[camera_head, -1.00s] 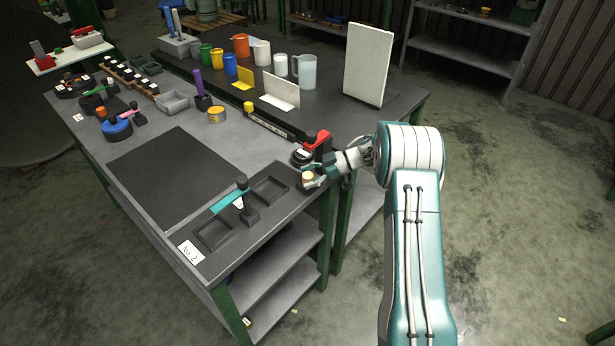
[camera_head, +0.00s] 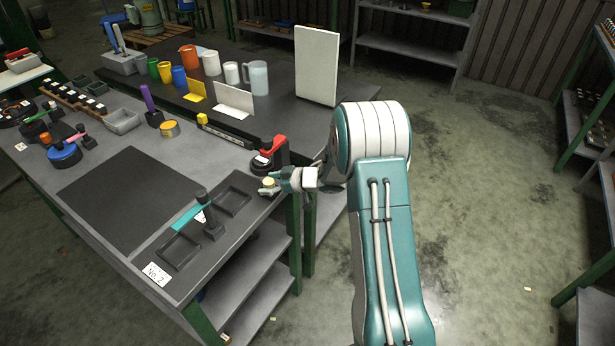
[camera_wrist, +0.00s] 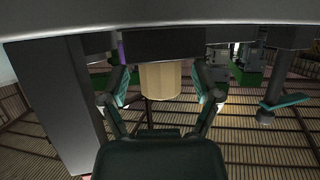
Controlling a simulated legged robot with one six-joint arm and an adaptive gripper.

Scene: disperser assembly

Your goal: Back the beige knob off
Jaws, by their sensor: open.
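The beige knob (camera_head: 268,182) shows as a small pale cylinder at the right front corner of the grey workbench, close to a red-handled fixture (camera_head: 272,148). In the wrist view the beige knob (camera_wrist: 161,80) is a plain faceted cylinder against a dark block (camera_wrist: 162,43). My gripper (camera_head: 271,186) is at the knob, reaching in from the right. In the wrist view my gripper (camera_wrist: 162,92) is open, with one finger on each side of the knob and a visible gap on both sides. The knob's far side is hidden.
A teal-handled fixture (camera_head: 190,218) and a recessed dark tray (camera_head: 236,196) lie left of my gripper. A white upright panel (camera_head: 316,66), a clear jug (camera_head: 257,78) and coloured cups stand on the darker bench behind.

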